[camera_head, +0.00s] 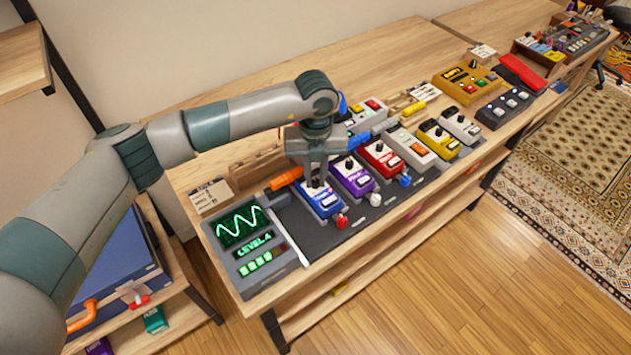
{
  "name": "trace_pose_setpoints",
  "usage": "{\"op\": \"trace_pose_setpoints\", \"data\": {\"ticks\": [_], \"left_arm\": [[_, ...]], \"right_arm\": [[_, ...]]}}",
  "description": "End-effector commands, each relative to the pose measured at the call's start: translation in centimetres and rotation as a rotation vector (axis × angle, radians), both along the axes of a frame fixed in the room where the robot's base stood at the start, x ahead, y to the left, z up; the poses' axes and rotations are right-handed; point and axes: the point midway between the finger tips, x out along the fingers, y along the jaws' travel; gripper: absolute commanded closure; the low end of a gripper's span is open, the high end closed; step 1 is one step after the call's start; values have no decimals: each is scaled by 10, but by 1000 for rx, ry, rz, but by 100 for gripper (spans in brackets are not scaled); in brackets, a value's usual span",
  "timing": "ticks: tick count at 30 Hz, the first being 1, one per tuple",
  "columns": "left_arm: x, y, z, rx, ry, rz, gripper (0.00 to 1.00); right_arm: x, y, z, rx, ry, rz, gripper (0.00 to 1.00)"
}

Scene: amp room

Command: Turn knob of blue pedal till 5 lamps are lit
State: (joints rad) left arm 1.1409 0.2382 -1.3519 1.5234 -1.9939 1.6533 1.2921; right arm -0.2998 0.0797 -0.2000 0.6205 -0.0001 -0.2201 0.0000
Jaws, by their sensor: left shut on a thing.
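The blue pedal (322,204) stands at the left end of the dark pedal row on the bench. My left gripper (316,183) points down over its upper part and is shut on its knob, which the fingers mostly hide. To its left a panel has a screen with a green wave (240,224) and a readout that looks like "LEVEL 4". Below that is a row of lamps (262,261). Several lamps from the left glow green, and the right end of the row looks dark. My right gripper is not in view.
A purple pedal (353,177) stands close at the right, then a red pedal (381,158) and others. Orange and blue plugs lie behind them. Small coloured knobs or plugs, one red (341,221), are in front. A small card (211,195) stands behind the panel.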

Motion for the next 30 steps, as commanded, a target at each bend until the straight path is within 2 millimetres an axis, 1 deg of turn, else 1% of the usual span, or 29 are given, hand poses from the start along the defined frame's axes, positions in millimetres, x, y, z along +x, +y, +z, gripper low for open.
{"op": "trace_pose_setpoints", "data": {"ticks": [1, 3, 14, 15, 16, 17, 26, 30], "left_arm": [[1, 0, 0, -1, -3, -12, 100], [1, 0, 0, -1, -2, -22, 100], [1, 0, 1, -1, -2, -26, 100], [1, 0, 1, -1, -2, -26, 77], [1, 0, 1, -1, -2, -26, 70], [1, 0, 1, -1, -2, -26, 65], [0, 0, 1, 0, -1, -26, 65], [1, 0, 5, -1, -2, -26, 65]], "right_arm": [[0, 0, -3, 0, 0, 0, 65], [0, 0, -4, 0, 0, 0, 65], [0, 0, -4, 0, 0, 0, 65], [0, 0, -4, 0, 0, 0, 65], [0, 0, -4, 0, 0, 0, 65], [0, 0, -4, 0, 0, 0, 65], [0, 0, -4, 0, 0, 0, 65], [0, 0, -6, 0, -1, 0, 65]]}}
